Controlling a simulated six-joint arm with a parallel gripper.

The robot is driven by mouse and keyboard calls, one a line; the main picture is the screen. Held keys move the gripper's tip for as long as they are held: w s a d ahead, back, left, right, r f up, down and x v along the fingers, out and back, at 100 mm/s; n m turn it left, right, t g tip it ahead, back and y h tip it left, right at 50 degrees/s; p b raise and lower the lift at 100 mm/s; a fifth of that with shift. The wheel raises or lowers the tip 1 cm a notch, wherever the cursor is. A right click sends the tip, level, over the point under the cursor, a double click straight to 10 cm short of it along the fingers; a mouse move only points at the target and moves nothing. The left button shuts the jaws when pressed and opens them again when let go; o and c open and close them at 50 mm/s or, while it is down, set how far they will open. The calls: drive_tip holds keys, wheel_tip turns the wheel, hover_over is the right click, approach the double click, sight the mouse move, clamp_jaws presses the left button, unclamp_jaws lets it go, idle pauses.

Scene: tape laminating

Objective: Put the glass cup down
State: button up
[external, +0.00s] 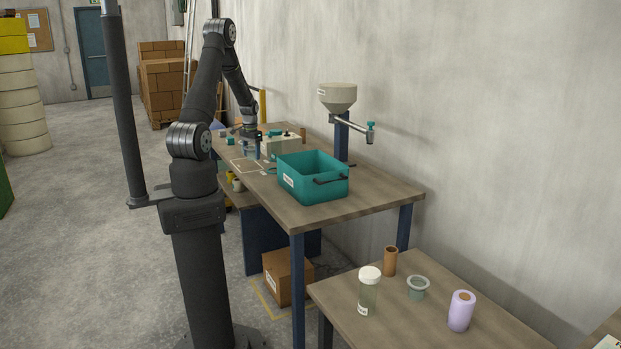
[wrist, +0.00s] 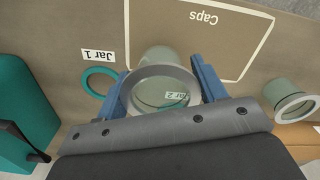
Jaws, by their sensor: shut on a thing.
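A clear glass cup (wrist: 162,86) with a thick pale rim is between the two blue fingers of my gripper (wrist: 160,75) in the wrist view. The fingers are shut on its sides, and I look down into its mouth. A "Jar 2" label (wrist: 174,99) shows through the cup. I cannot tell whether the cup's base touches the table. In the external view my gripper (external: 251,149) is low over the far part of the workbench (external: 370,197), and the cup is too small there to make out clearly.
A teal ring (wrist: 100,84) lies by the "Jar 1" label (wrist: 98,56). The outlined "Caps" area (wrist: 195,35) looks bare. A second glass cup (wrist: 293,101) stands at the right. A teal bin (external: 322,186) and a hopper (external: 337,97) stand nearer on the bench.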

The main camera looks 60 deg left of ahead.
sight(252, 160)
drive_tip(key=shift+f, duration=1.85)
drive_tip(key=o, duration=1)
drive_tip(key=shift+f, duration=0.15)
wheel_tip(252, 160, up, 12)
drive_tip(key=shift+r, duration=0.2)
drive_tip(key=shift+f, duration=4.75)
